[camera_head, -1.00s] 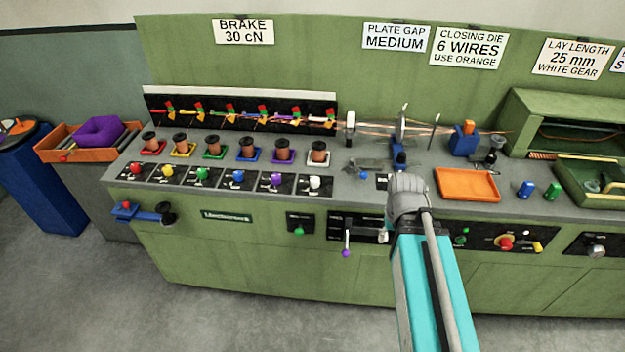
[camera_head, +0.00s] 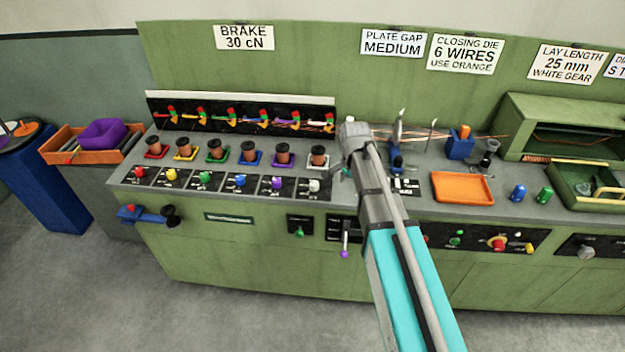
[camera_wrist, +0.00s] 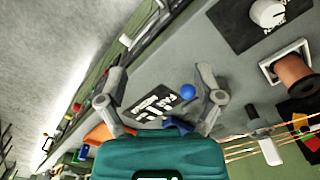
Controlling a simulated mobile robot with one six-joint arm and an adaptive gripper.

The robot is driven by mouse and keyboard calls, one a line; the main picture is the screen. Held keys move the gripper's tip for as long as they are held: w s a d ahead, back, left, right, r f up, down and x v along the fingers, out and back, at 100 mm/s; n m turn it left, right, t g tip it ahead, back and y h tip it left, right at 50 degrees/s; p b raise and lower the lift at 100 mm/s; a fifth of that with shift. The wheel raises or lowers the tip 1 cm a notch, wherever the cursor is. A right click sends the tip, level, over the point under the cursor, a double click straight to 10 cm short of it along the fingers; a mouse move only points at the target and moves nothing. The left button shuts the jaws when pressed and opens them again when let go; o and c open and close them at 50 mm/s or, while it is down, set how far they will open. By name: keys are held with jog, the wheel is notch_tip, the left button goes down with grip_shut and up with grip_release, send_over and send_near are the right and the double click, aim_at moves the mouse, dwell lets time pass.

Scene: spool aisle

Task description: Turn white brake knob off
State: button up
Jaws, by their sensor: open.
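The white brake knob (camera_head: 314,186) sits on its black plate, rightmost in the row of coloured knobs on the bench front. It also shows at the upper right of the wrist view as a white knob (camera_wrist: 268,13). My gripper (camera_wrist: 161,72) has its two fingers spread with nothing held between them. The knob is off to the right of the fingers, apart from them. In the head view my arm hides most of the gripper, which is to the right of the white knob.
Copper spools stand behind the knobs; the spool in the white holder (camera_head: 319,155) is nearest the white knob. A purple-tipped lever (camera_head: 345,240) hangs on the front panel. An orange tray (camera_head: 462,188) lies to the right. A card and a blue ball (camera_wrist: 187,92) show beyond my fingers.

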aim_at(314, 183)
jog(key=w+a+r+m+p, duration=0.3)
jog(key=w+a+m, duration=0.3)
jog(key=w+a, duration=0.3)
jog(key=shift+w+a+r+m, duration=0.3)
jog(key=shift+a+r, duration=0.05)
jog(key=shift+a, duration=0.85)
jog(key=shift+f, duration=0.15)
notch_tip(314, 183, down, 14)
jog(key=b, duration=1.3)
jog(key=shift+r+b, duration=0.25)
jog(key=shift+b, duration=0.15)
jog(key=c, duration=1.2)
